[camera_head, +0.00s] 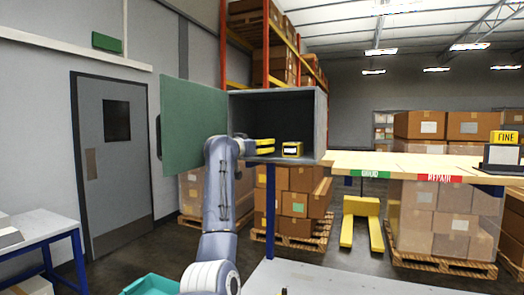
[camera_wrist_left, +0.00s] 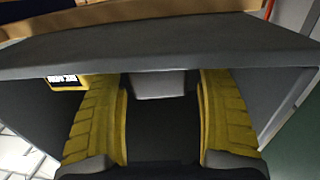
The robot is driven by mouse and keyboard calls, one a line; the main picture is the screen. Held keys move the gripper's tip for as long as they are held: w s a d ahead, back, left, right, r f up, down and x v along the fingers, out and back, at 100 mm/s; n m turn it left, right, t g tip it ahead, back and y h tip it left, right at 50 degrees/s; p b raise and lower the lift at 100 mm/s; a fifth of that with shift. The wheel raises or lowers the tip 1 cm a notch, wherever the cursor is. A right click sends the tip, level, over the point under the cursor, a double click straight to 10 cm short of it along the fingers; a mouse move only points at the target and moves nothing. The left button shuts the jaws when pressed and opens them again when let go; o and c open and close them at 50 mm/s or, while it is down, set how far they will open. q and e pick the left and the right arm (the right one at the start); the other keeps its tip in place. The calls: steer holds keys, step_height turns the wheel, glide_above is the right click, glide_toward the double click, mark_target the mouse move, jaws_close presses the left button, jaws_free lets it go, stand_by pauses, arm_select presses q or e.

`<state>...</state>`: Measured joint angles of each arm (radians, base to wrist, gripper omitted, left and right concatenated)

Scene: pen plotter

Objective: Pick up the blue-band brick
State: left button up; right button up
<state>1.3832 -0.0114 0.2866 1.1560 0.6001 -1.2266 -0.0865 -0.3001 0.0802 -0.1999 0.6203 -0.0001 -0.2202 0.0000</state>
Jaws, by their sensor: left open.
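A small yellow block (camera_head: 292,150) with a dark face and a pale label sits inside the open grey cabinet (camera_head: 320,125). No blue band can be made out on it. My left gripper (camera_head: 264,146) is at the cabinet opening, left of the block and apart from it. In the left wrist view its yellow fingers (camera_wrist_left: 160,105) are spread wide. A yellow piece with a black-and-white label (camera_wrist_left: 66,81) shows outside the left finger. A pale grey shape (camera_wrist_left: 160,84) lies beyond the gap between the fingers; I cannot tell what it is.
The cabinet's green door (camera_head: 195,125) stands open on the left. A teal bin (camera_head: 150,285) is low in front.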

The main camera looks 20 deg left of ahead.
arm_select(q)
steer(key=shift+w+d, duration=0.15)
steer(key=shift+w, duration=0.9)
steer(key=c, duration=1.6)
